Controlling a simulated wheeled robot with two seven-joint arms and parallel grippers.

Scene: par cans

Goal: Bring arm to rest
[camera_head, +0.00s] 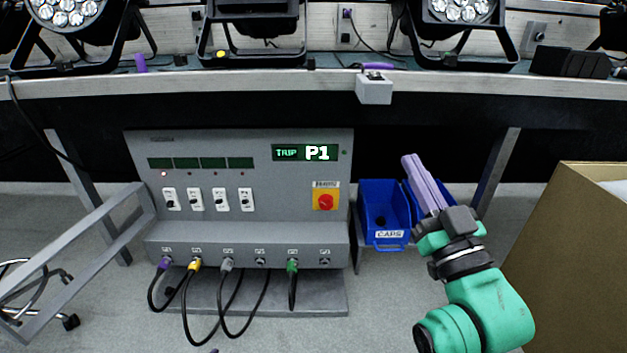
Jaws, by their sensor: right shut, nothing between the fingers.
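My right arm comes in from the lower right, with green links and a dark wrist. Its right gripper (408,158) has lilac fingers, shut with nothing between them. They point up and left, in front of the right part of the blue bins in this view. A small purple tip shows at the bottom edge, left of centre. It looks like the tip of my left gripper (213,350), but too little shows to tell its state. The rest of my left arm is out of view.
A grey power panel (270,237) reads "TRIP P1", with several plugged cables below. A blue bin (382,210) labelled CAPS stands beside it. A cardboard box (570,255) is close right of my arm. Par cans stand on the bench (230,82) behind. A grey frame is at left.

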